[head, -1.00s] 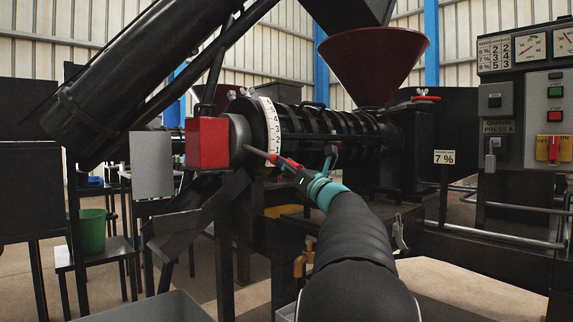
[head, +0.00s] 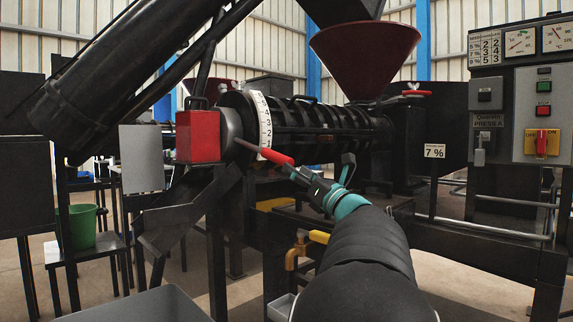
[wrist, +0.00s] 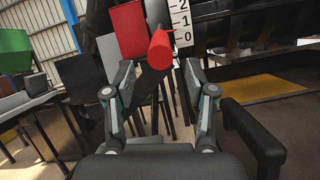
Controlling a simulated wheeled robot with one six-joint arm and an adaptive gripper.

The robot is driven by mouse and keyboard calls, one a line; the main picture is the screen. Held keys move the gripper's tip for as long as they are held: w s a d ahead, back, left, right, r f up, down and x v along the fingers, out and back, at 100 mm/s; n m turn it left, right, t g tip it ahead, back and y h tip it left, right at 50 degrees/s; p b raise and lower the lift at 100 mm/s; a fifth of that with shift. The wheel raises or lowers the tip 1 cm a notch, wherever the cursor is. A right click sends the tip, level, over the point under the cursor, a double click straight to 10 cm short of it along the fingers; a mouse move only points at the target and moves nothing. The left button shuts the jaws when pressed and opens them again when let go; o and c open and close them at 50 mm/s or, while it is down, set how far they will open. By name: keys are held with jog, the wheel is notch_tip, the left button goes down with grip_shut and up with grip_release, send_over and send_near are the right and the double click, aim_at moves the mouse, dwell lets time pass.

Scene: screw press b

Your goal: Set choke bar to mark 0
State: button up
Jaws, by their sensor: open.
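The choke bar is a dark rod with a red handle (head: 276,157), sticking out from the left end of the press and sloping down to the right. Its red end also faces me in the wrist view (wrist: 159,52). The white curved scale (head: 263,118) stands behind it. In the head view the bar crosses the scale just below 1. In the wrist view the scale (wrist: 181,22) shows 2, 1 and 0, with the handle left of 1 and 0. My gripper (head: 298,173) is open and empty. Its fingers (wrist: 158,72) stand apart, just short of the handle's end.
A red box (head: 198,137) sits left of the bar. The black press barrel (head: 325,130) runs right under a red hopper (head: 365,55). A yellow-handled tap (head: 300,247) is below my arm. The control panel (head: 518,115) is at right, a green bucket (head: 82,226) at left.

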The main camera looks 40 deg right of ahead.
jog(key=shift+v, duration=1.85)
